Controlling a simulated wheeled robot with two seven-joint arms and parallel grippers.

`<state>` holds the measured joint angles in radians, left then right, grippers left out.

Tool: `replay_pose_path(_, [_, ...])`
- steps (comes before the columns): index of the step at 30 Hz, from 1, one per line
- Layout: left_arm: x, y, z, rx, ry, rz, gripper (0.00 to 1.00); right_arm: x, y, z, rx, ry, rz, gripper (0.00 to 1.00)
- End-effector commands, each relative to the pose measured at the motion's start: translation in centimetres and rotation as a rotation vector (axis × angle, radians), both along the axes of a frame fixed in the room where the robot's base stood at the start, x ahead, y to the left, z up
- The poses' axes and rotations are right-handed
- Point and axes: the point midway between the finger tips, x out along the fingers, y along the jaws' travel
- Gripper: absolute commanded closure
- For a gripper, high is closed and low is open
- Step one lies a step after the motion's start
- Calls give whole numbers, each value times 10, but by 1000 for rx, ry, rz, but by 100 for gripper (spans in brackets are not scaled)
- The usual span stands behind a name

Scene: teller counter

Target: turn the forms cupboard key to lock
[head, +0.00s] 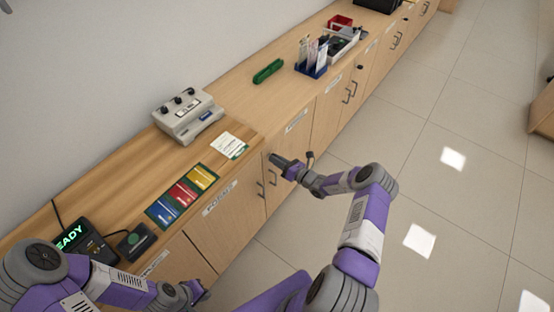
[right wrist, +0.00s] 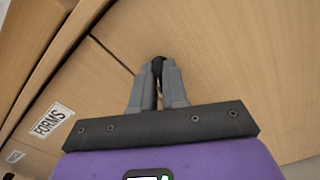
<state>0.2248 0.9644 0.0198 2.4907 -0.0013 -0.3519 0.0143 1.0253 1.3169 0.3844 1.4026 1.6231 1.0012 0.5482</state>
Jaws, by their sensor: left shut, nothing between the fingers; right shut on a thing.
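The forms cupboard has wooden doors; in the right wrist view a white label reading FORMS (right wrist: 53,120) is at the left, beside a door seam. My right gripper (right wrist: 158,78) is at a wooden door, its grey fingers shut on a small dark key (right wrist: 157,64). Most of the key is hidden between the fingertips, so its angle cannot be told. In the head view my right gripper (head: 272,158) is at the cupboard front, just below the counter edge, and hides the key. My left gripper (head: 197,290) is shut and empty, low at the bottom, in front of the counter.
The counter (head: 240,108) holds a grey device with knobs (head: 187,115), coloured cards (head: 183,194), a paper pad (head: 229,146), a green object (head: 268,71) and a blue holder (head: 312,60). Dark door handles (head: 272,177) stick out near my right gripper. The tiled floor (head: 440,120) is clear.

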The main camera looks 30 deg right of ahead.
Motion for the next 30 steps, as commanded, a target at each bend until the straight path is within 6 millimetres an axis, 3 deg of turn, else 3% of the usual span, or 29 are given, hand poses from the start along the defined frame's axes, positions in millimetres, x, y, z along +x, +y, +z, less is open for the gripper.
replay_pose_path(15, [0, 0, 10, 0, 0, 0, 100, 0, -1, 1, -361, -151, -2, 100])
replay_pose_path(30, [0, 0, 11, 0, 0, 0, 100, 0, -1, 1, -461, -193, -1, 100])
